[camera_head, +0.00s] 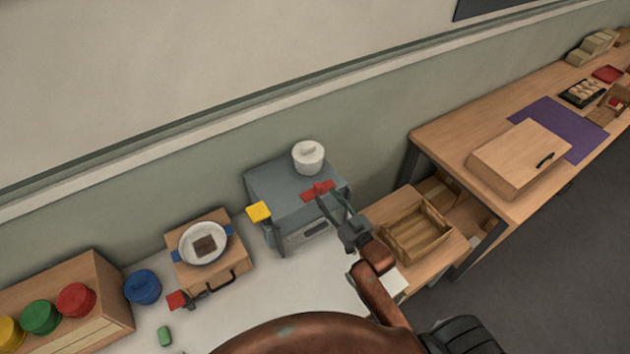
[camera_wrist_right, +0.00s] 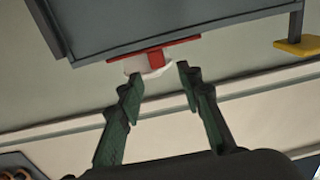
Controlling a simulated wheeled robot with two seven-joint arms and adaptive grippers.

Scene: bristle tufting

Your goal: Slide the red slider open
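The red slider (camera_head: 318,190) sits at the top right front edge of a grey-blue cabinet (camera_head: 268,185). In the right wrist view the slider (camera_wrist_right: 155,53) is a red bar with a short red tab pointing toward my gripper. My right gripper (camera_head: 326,203) is at the slider in the head view. In the wrist view its two dark green fingers (camera_wrist_right: 160,73) are apart, with the tab between and just beyond their tips. Nothing is held; contact cannot be told.
A wooden tray (camera_head: 416,232) lies to the right. A white pan (camera_head: 204,244) sits on a wooden box to the left.

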